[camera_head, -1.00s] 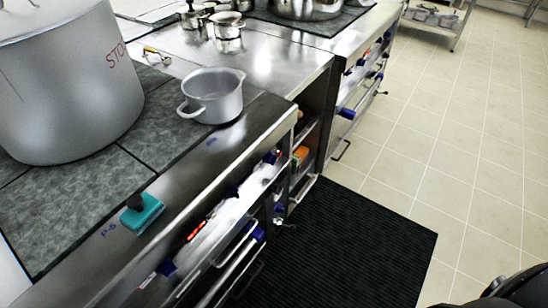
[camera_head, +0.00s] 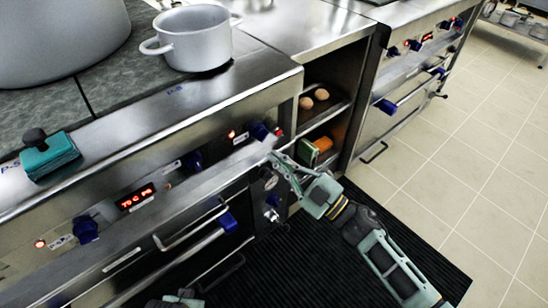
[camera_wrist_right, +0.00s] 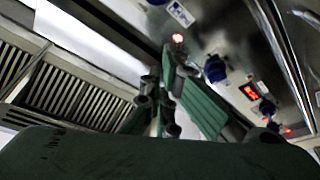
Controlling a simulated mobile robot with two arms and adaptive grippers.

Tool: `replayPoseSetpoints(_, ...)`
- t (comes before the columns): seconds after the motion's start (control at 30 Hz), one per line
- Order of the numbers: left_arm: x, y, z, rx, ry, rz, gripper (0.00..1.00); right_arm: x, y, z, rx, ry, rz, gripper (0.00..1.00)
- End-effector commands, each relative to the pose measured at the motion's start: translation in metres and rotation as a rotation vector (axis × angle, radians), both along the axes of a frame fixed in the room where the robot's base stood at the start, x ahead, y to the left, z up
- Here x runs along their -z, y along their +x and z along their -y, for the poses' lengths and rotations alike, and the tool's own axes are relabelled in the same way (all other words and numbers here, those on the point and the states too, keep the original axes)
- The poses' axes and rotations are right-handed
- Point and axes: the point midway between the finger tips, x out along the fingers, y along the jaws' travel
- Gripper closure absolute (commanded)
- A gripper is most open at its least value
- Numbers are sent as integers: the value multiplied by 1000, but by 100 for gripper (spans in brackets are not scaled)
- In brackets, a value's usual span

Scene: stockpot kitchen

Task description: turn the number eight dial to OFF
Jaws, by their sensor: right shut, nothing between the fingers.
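The stove's front panel has blue dials at the left (camera_head: 86,231), middle (camera_head: 193,162) and right (camera_head: 258,131). Their labels are too small to read, so I cannot tell which is number eight. My right gripper (camera_head: 276,158) is shut and empty, just below the right dial; contact cannot be told.
A red display (camera_head: 137,197) glows on the panel. Oven handles (camera_head: 190,226) stick out below. An open shelf (camera_head: 325,108) holds eggs. A black mat (camera_head: 300,262) covers the floor.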

Motion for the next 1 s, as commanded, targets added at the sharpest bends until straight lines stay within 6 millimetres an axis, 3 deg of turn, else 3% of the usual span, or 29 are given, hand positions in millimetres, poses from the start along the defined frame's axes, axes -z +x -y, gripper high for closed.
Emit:
replayPoseSetpoints(0.4, -12, 3, 1, -1, -2, 9, 60, -25, 58, -62, 3, 3, 0, 100)
replayPoseSetpoints(0.7, -52, 7, 0, -5, -3, 31, 60, 5, 69, -46, 4, 0, -5, 100)
replayPoseSetpoints(1.0, -63, 6, 0, -6, -3, 34, 60, 10, 71, -43, 4, 0, -4, 100)
